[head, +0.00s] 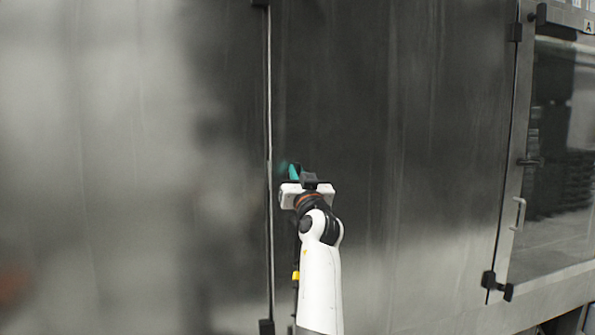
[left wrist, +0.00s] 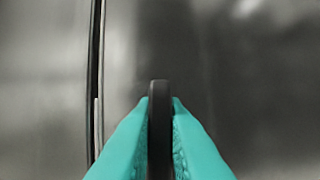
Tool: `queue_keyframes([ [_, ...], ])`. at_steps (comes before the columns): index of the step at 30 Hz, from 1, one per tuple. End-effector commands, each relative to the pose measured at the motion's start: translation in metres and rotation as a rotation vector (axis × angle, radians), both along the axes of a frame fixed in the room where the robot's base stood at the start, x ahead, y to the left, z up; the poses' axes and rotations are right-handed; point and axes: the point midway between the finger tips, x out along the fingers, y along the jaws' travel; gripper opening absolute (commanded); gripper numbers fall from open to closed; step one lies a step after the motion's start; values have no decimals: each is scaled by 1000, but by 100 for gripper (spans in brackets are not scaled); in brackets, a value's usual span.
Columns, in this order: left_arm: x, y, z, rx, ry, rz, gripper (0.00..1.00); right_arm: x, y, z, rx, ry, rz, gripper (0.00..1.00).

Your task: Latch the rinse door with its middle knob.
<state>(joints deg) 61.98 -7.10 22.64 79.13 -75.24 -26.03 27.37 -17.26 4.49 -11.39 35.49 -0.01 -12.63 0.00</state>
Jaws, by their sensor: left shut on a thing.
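The broad steel door panel (head: 400,130) fills the middle of the head view, with a narrow dark seam along its left edge. My left gripper (head: 293,172) is at mid-height just right of that seam, its teal fingers partly hidden behind my wrist. In the left wrist view, the teal fingers (left wrist: 160,125) are shut on a dark upright knob (left wrist: 159,92), one finger on each side. The knob stands in front of the steel, right of the seam (left wrist: 95,70). Whether it is latched cannot be told. My right gripper is not in view.
Dark fittings sit on the seam at the top (head: 260,3) and bottom (head: 266,327). A glass-windowed door (head: 565,130) with dark knobs and a metal handle (head: 519,213) stands at the right. The steel wall (head: 120,150) at the left is flat and clear.

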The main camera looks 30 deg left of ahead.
Motion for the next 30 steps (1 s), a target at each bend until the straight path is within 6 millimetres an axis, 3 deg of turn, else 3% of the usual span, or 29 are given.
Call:
queue_keyframes([
  [9, 2, 1, 0, 153, 201, 3, 0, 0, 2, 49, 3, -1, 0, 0],
  [15, 3, 1, -2, 278, 345, 4, 0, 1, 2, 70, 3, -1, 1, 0],
  [30, 5, 0, -9, 591, 706, 7, 0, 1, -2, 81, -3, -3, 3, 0],
])
